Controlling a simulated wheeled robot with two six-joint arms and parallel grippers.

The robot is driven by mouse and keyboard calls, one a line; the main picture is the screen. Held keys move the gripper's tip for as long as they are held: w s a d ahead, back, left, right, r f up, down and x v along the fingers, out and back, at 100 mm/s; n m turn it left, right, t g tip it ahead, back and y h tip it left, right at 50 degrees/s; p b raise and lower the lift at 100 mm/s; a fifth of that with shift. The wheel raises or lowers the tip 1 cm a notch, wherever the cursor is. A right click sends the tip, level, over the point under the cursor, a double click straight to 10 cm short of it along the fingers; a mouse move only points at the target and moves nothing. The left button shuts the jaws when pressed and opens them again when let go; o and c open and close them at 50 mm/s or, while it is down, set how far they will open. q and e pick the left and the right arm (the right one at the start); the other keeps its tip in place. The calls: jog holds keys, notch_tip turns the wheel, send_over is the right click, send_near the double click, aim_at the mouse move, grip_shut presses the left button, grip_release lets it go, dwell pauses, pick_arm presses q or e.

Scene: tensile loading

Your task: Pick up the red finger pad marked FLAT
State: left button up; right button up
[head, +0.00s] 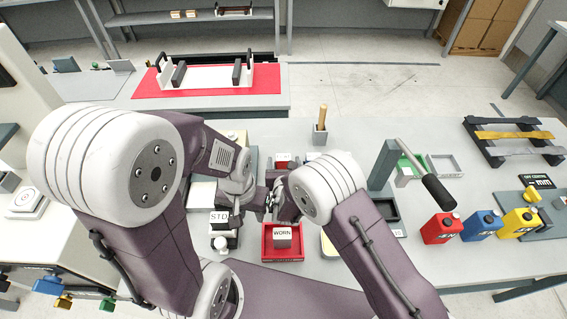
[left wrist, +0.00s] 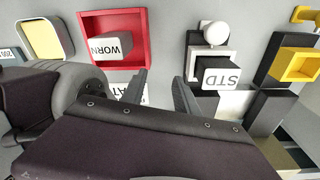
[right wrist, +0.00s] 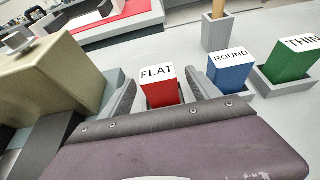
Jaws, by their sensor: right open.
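The red finger pad marked FLAT (right wrist: 160,90) stands upright in a grey holder in the right wrist view, with its white labelled top facing up. Only its top end shows in the head view (head: 283,158). My right gripper (right wrist: 158,83) is open, its fingers apart on the left and right of the pad in that view; I cannot tell whether they touch it. My left gripper (left wrist: 163,82) is open and empty, between the red tray with the WORN block (left wrist: 117,48) and the STD block (left wrist: 222,77).
The blue ROUND pad (right wrist: 231,72) and green THIN pad (right wrist: 289,60) stand right of FLAT. A beige block (right wrist: 50,75) is close on the left. The red tray (head: 267,256) lies near my arms. A lever-handled fixture (head: 383,163) stands at right.

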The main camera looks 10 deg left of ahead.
aim_at(283, 154)
jog(key=p+x, duration=0.1)
jog(key=x, duration=0.2)
jog(key=shift+w+a, duration=0.1)
jog(key=shift+w, duration=0.25)
jog(key=shift+w+a+f, duration=0.2)
jog(key=shift+w+f, duration=0.15)
jog(key=shift+w, duration=0.15)
jog(key=shift+s, duration=0.1)
jog(key=c, duration=1.2)
pick_arm(q)
jog(key=shift+s+r, duration=0.1)
jog(key=shift+r, duration=0.7)
pick_arm(e)
grip_shut()
jog(key=shift+r, duration=0.1)
